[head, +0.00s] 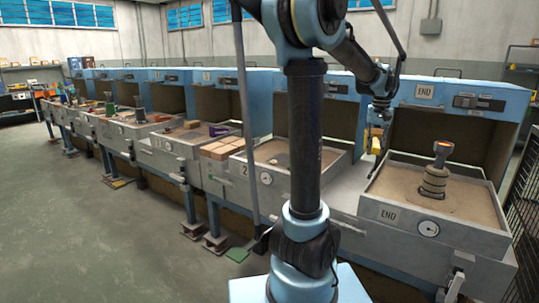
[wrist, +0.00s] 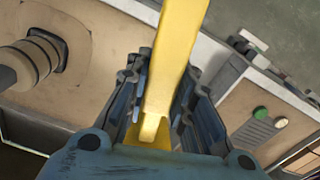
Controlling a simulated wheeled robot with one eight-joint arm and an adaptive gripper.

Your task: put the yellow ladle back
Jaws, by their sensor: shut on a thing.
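The yellow ladle (wrist: 176,45) runs up the middle of the wrist view and out of its top edge, so its far end is hidden there. My gripper (wrist: 160,100) is shut on it, with blue-grey fingers along both sides. In the head view my gripper (head: 379,112) hangs to the left of the END station. The ladle's bowl cannot be made out in either view.
The END tray (head: 392,214) holds sand and an upright stacked piece (head: 435,178) with an orange-glowing top. That piece also shows at the left of the wrist view (wrist: 32,62). Tray 2 (head: 262,176) is beside my arm. Bricks (head: 223,148) lie farther left. The left floor is clear.

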